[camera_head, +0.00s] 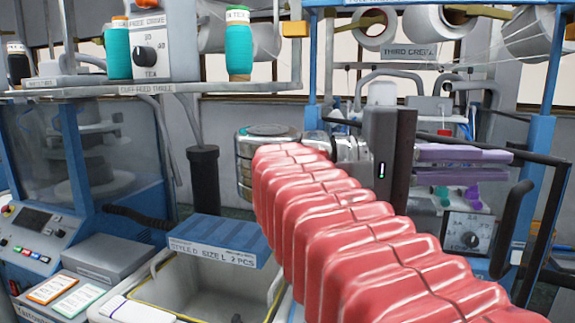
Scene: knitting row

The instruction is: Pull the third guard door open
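The third guard door (552,225) seems to be the black-framed panel at the right, below the "THIRD CREEL" sign (408,52). A curved black bar, which looks like its handle (503,230), stands upright beside the frame. My gripper (508,166) has a dark body and two lavender fingers pointing right. The fingers are apart, one above the other, and nothing shows between them. Their tips are close to the upper end of the handle in the picture; I cannot tell the depth between them. My red-sleeved arm hides the lower middle of the view.
A grey bin (190,290) with a blue "STYLE D" label block stands at lower left. A blue machine (85,150) with a control panel is at the left. Yarn cones (239,45) stand on the shelf above. A blue post (537,165) rises at the right.

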